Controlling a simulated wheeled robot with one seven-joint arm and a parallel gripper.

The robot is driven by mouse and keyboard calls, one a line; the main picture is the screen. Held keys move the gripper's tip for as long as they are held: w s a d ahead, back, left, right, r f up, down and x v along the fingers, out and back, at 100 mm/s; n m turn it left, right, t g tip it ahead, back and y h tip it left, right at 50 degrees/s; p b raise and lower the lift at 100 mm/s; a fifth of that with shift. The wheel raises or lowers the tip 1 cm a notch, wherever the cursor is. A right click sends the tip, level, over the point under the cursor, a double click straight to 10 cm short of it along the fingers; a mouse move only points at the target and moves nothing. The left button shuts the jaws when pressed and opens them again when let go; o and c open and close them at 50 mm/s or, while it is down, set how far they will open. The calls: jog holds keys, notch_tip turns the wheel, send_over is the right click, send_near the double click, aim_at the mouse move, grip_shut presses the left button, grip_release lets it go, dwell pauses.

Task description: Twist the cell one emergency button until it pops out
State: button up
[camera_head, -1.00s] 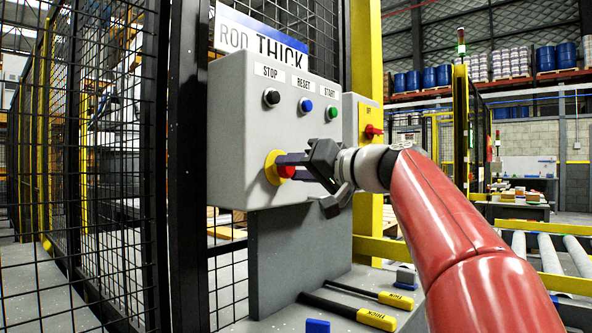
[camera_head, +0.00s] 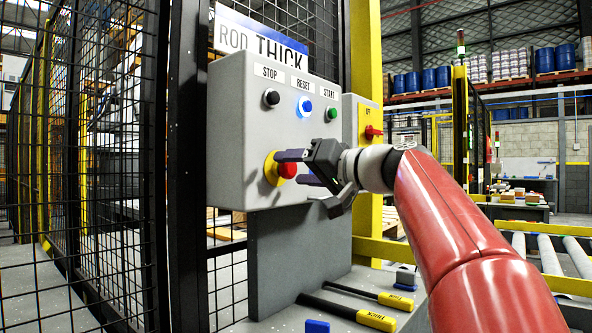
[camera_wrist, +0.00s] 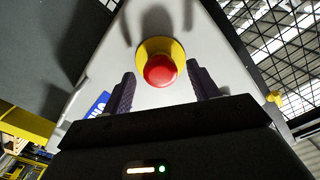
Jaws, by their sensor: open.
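The emergency button has a red head (camera_head: 287,170) on a yellow base (camera_head: 271,168) at the lower middle of the grey control box (camera_head: 232,130). My gripper (camera_head: 294,168) is open in front of it, one finger above the red head and one below. In the wrist view the red head (camera_wrist: 160,70) shows between and beyond the two purple fingers (camera_wrist: 160,90), with clear gaps on both sides. The fingers do not touch it there. The blue RESET button (camera_head: 305,106) is lit.
A black STOP button (camera_head: 271,97) and green START button (camera_head: 333,112) sit above. A red switch (camera_head: 372,132) on a yellow panel is to the right. Black mesh fencing (camera_head: 90,160) stands at left. Rods with yellow THICK grips (camera_head: 375,320) lie below.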

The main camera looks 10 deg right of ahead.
jog(key=b+v, duration=0.1)
jog(key=v, duration=0.6)
jog(key=shift+s+d, duration=0.1)
jog(key=shift+s, duration=0.05)
